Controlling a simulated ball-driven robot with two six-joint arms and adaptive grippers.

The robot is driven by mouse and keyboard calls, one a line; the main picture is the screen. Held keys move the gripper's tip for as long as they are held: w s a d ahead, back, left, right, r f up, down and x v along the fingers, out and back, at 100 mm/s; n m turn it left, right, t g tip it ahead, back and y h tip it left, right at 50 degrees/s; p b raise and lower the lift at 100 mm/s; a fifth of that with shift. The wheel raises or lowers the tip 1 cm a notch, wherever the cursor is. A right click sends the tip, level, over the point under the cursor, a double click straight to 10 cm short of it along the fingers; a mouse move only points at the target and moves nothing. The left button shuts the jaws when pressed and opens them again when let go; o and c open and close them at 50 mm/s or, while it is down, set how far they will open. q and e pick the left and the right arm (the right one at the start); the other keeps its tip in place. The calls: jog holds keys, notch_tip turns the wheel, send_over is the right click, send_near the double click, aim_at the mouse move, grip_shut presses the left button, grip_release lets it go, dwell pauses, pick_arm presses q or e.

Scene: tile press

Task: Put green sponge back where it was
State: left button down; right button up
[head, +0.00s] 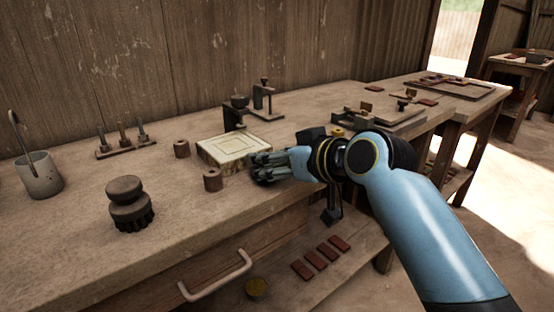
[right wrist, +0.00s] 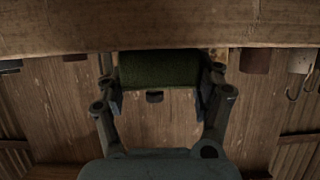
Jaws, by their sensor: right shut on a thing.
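My right gripper (head: 262,166) reaches in from the right and sits at the near right edge of a cream square block (head: 232,148) on the bench. In the right wrist view the right gripper (right wrist: 160,82) is shut on the green sponge (right wrist: 160,68), one finger at each end of it. In the head view the fingers hide the sponge, and I cannot tell whether it touches the bench or the block. My left gripper is not in view.
A dark brush (head: 130,206), a grey cup (head: 40,176) and a rack of pegs (head: 123,144) stand further left. A small press (head: 265,103) is behind. A drawer handle (head: 215,277) juts out below the bench (head: 75,245).

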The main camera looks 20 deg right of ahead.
jog(key=o, duration=1)
